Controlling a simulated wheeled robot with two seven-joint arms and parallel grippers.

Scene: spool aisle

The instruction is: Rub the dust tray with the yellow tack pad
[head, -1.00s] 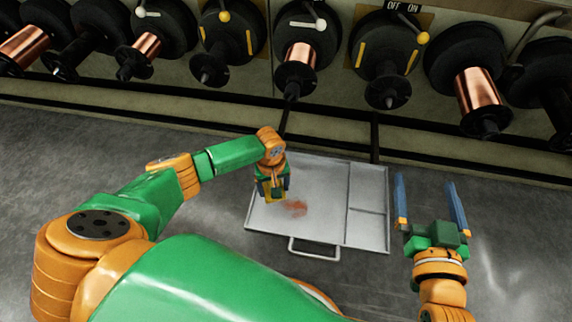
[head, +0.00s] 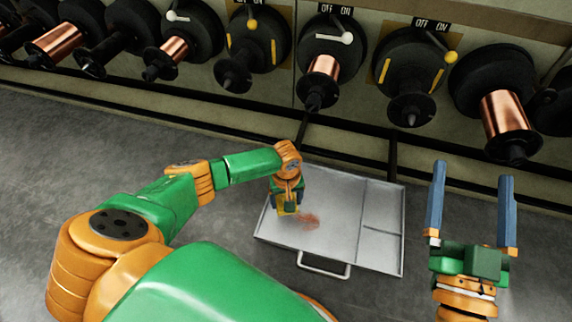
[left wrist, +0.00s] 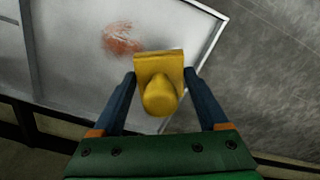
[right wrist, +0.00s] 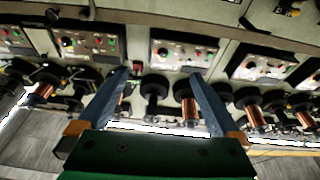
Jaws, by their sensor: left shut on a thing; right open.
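The dust tray (head: 335,190) is a shallow grey metal tray with dividers on its right side and a handle at its front edge. A reddish-brown dust patch (head: 309,222) lies in its large left compartment; it also shows in the left wrist view (left wrist: 122,39). My left gripper (head: 286,205) is over the tray's left part, shut on the yellow tack pad (left wrist: 160,82), just left of the dust patch. I cannot tell whether the pad touches the tray floor. My right gripper (head: 472,205) is open and empty, to the right of the tray.
A row of black spindles, some with copper spools (head: 324,70), runs along the machine wall behind the tray. Levers, one with a yellow knob (head: 450,57), stick out above.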

